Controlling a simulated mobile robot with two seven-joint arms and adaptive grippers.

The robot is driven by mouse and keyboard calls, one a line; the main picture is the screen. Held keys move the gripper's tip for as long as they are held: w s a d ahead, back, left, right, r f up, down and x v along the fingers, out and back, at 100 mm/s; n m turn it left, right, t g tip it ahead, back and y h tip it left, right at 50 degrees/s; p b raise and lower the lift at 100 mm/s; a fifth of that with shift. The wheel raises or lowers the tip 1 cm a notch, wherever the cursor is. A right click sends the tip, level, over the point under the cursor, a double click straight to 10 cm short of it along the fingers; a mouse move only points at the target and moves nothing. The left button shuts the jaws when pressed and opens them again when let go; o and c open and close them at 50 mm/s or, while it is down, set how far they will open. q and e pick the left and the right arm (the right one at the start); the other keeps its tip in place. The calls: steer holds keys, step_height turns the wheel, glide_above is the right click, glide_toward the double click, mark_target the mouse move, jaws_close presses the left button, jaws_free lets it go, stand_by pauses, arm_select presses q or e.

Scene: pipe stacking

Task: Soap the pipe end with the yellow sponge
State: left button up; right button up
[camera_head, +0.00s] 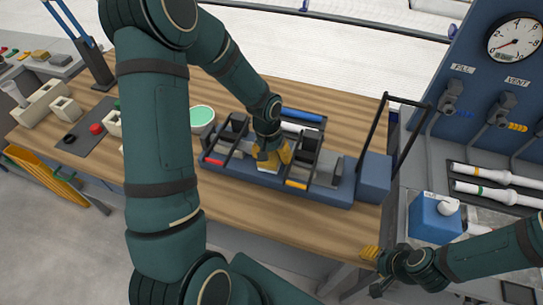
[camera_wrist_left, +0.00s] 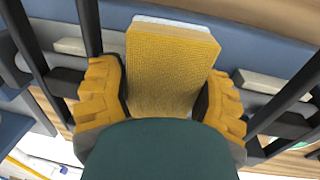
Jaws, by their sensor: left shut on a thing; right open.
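My left gripper (camera_head: 272,157) is over the blue fixture (camera_head: 335,193) on the wooden table. In the left wrist view its two ribbed yellow fingers (camera_wrist_left: 165,95) are shut on the sides of the yellow sponge (camera_wrist_left: 172,65), which has a pale far edge. In the head view the sponge's pale part (camera_head: 268,167) shows low between dark bars; whether it touches anything there is unclear. A pipe with a blue section (camera_head: 302,115) lies behind the gripper at the fixture. No pipe end shows clearly at the sponge. My right gripper (camera_head: 373,272) is open and empty near the table's front right edge.
A bowl with pale green contents (camera_head: 202,116) stands left of the fixture. Upright black bars (camera_head: 378,130) rise at its right end. White pipes (camera_head: 495,192) lie at the right, below the blue gauge panel (camera_head: 470,110). The front table strip (camera_head: 270,215) is clear.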

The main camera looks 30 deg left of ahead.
arm_select(q)
steer(key=shift+d+f, duration=0.1)
arm_select(e)
steer(key=shift+f, duration=0.1)
arm_select(q)
steer(key=shift+s+d+f, duration=0.1)
steer(key=shift+s+d, duration=0.05)
steer(key=shift+s, duration=0.25)
arm_select(e)
steer(key=shift+w+f, duration=0.2)
steer(key=shift+w, duration=0.05)
arm_select(q)
steer(key=shift+w, duration=0.15)
arm_select(e)
steer(key=shift+s+r, duration=0.1)
arm_select(q)
steer(key=shift+w+r, duration=0.2)
steer(key=shift+w, duration=0.15)
arm_select(e)
steer(key=shift+s+r, duration=0.1)
steer(key=shift+s, duration=0.05)
